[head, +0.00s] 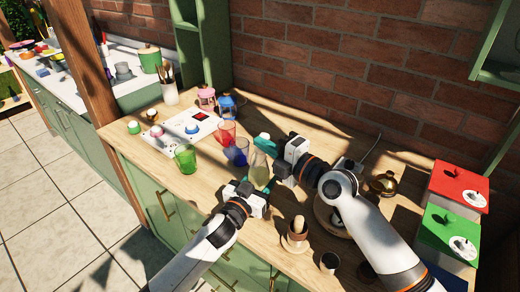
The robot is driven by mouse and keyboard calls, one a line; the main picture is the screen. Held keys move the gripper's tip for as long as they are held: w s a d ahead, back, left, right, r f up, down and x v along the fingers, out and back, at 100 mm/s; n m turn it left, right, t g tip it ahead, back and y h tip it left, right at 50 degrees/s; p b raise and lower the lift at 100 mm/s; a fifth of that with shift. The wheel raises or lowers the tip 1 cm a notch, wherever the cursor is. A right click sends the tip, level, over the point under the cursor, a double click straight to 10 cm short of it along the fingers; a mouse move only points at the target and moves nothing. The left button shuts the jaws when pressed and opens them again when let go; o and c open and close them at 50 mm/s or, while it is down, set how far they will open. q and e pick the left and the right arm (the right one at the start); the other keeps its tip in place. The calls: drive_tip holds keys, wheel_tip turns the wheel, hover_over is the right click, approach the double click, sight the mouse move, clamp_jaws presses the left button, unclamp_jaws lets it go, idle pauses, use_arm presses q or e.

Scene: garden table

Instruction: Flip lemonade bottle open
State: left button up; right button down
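The lemonade bottle (258,168), clear with a pale yellow tint, stands on the wooden table between my two grippers. Its top is partly hidden by the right gripper's teal fingers. My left gripper (250,187) is low at the bottle's near side, with teal fingers spread toward its base; whether they touch the glass I cannot tell. My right gripper (272,156) comes from the right at the height of the bottle's upper part. Its fingers look apart, and I see nothing clearly held between them.
A green glass (185,158), red glass (226,133) and blue glass (237,152) stand close left of the bottle. Pink (206,98) and blue (227,106) lanterns stand behind. A wooden cup-like piece (296,236) is at the front; red (458,186) and green (447,232) boxes are right.

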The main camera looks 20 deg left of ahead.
use_arm(q)
drive_tip(key=shift+f, duration=0.2)
use_arm(e)
drive_tip(key=shift+s+a+f, duration=0.1)
drive_tip(key=shift+s+a, duration=0.05)
idle(0.3)
drive_tip(key=shift+r, duration=0.55)
